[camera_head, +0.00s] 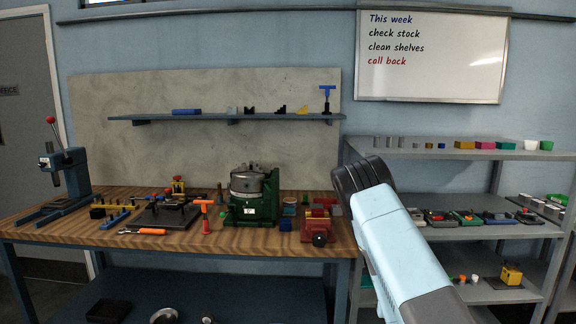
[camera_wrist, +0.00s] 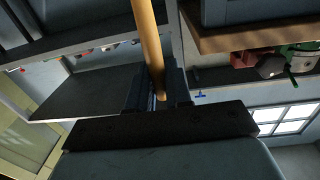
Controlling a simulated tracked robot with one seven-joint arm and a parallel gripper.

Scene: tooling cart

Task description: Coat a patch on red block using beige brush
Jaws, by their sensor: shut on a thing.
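A tan, beige-looking rod (camera_wrist: 150,42), which looks like the brush's handle, stands between my gripper's dark fingers in the wrist view. My gripper (camera_wrist: 163,85) is shut on it. The bristle end is out of the picture. In the head view my light blue arm fills the lower right middle, and neither the gripper nor the brush can be made out. A red block-like thing (camera_head: 317,221) with a dark round knob sits at the right end of the wooden bench. I cannot tell whether it is the red block or a vise. My gripper appears apart from it.
The wooden bench (camera_head: 262,239) holds a green machine (camera_head: 250,194), a blue press (camera_head: 66,172) and an orange-handled tool (camera_head: 146,231). A blue wall shelf (camera_head: 215,117) runs above it. Grey shelving (camera_head: 465,154) with small parts stands at right.

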